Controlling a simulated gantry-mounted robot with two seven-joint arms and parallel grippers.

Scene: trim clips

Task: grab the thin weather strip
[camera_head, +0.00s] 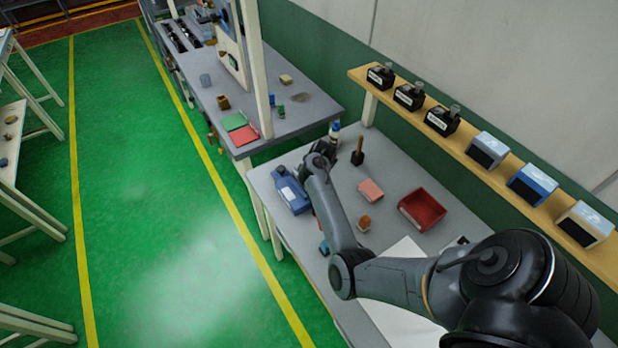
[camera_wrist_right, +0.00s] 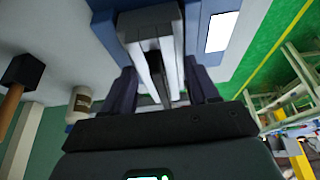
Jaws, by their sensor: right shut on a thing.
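My right gripper (camera_head: 320,158) is at the far left end of the grey workbench, beside a blue case-like object (camera_head: 291,191) with a white label. In the right wrist view, the same gripper (camera_wrist_right: 160,90) is closed. A thin dark strip (camera_wrist_right: 161,88), which looks like the weather strip, runs between two pale grey bars in the middle of the jaws. The blue object (camera_wrist_right: 218,62) is just beyond it. In the head view the strip is too small or hidden behind the gripper. My left gripper is not in view.
A mallet-like tool (camera_head: 358,153) and a white bottle (camera_head: 334,133) stand close behind the gripper. A red bin (camera_head: 422,210), a pink block (camera_head: 370,190) and a small orange-brown item (camera_head: 364,223) are on the bench. A wall shelf (camera_head: 463,153) holds several boxes.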

